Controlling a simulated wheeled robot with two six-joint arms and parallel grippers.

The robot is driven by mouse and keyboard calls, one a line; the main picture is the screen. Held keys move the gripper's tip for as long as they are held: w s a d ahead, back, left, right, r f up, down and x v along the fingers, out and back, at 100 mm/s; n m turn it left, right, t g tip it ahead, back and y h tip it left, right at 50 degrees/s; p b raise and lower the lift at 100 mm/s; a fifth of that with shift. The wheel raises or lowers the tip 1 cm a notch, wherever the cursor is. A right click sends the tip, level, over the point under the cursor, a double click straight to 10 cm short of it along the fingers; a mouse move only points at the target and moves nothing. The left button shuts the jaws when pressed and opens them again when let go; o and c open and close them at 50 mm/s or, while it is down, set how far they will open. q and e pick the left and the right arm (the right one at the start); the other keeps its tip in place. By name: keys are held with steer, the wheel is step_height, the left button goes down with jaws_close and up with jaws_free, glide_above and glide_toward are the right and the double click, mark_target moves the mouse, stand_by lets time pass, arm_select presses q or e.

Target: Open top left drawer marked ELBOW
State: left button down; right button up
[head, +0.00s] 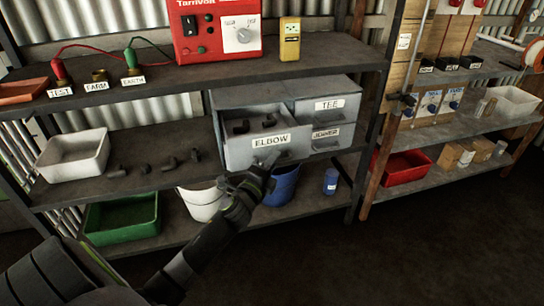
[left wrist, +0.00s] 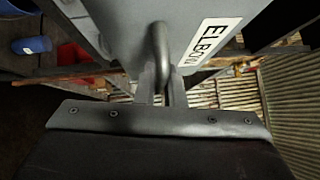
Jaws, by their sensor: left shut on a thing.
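The grey drawer marked ELBOW (head: 270,142) is pulled out from the left side of a small grey cabinet (head: 285,93) on the middle shelf. Dark fittings show inside the open drawer. My left gripper (head: 268,162) is at the drawer's front, below the label. In the left wrist view, the gripper (left wrist: 160,85) is shut on the drawer's curved handle (left wrist: 160,48), with the ELBOW label (left wrist: 210,42) beside it. Drawers marked TEE (head: 328,105) and JOINER (head: 326,135) are closed at the right. My right gripper is not in view.
A white tray (head: 72,168) and loose dark fittings lie left of the cabinet. Below stand a green tub (head: 122,235), a white bucket (head: 203,207) and a blue bucket (head: 283,187). A red unit (head: 215,48) sits above. Open floor lies at the lower right.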

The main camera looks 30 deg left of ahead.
arm_select(q)
steer(key=shift+s+d+p, duration=0.45)
steer(key=shift+s+d, duration=0.85)
steer(key=shift+d, duration=0.25)
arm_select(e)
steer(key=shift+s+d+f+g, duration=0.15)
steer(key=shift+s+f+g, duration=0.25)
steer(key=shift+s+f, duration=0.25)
arm_select(q)
steer(key=c, duration=1.8)
jaws_free()
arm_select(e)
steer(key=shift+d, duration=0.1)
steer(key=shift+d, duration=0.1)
